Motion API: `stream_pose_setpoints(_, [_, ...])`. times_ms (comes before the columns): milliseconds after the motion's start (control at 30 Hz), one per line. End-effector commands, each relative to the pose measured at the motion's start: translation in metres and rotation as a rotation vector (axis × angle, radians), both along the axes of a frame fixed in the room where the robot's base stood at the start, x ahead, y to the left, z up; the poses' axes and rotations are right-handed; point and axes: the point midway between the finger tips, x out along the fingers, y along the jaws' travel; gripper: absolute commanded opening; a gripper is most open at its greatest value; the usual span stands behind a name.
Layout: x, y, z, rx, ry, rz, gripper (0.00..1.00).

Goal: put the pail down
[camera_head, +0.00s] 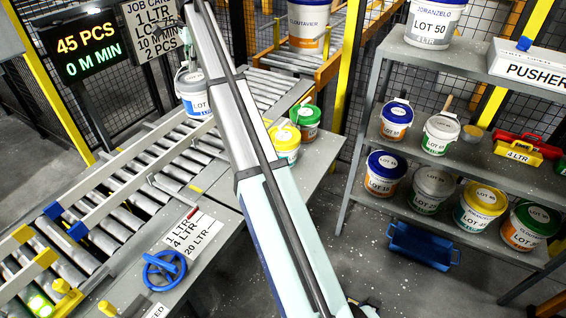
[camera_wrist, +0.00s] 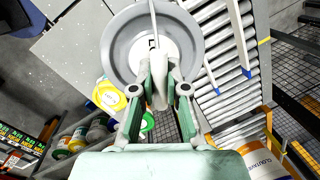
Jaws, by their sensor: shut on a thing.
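The pail (camera_head: 196,101) is white with a grey lid and a blue "LOT" label. In the head view it is upright at the roller conveyor (camera_head: 150,150), partly behind my arm. In the wrist view its round grey lid (camera_wrist: 118,42) and pale handle fill the top middle. My gripper (camera_wrist: 159,98) is shut on the pail's handle, above the lid. I cannot tell whether the pail's base touches the rollers.
A yellow-lidded pail (camera_head: 285,141) and a green-lidded pail (camera_head: 306,120) stand on the grey side table right of the conveyor. Low guide rails (camera_head: 140,182) run along the rollers. A shelf rack (camera_head: 375,110) with several pails stands at right. A large pail (camera_head: 309,25) stands behind.

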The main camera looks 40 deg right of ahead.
Motion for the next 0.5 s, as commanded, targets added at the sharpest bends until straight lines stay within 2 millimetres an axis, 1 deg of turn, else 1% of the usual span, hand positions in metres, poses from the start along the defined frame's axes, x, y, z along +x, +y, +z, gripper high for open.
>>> stream_pose_setpoints(33, [-0.022,-0.009,0.0,0.0,-0.002,-0.021,0.0])
stream_pose_setpoints(167, [-0.067,-0.029,0.0,0.0,-0.003,-0.073,0.0])
stream_pose_setpoints(200, [-0.081,-0.034,-0.001,0.0,-0.002,-0.088,0.0])
stream_pose_setpoints(333, [-0.123,-0.047,-0.004,0.0,-0.003,-0.136,0.0])
stream_pose_setpoints(500, [-0.17,-0.055,-0.01,0.0,-0.001,-0.188,0.0])
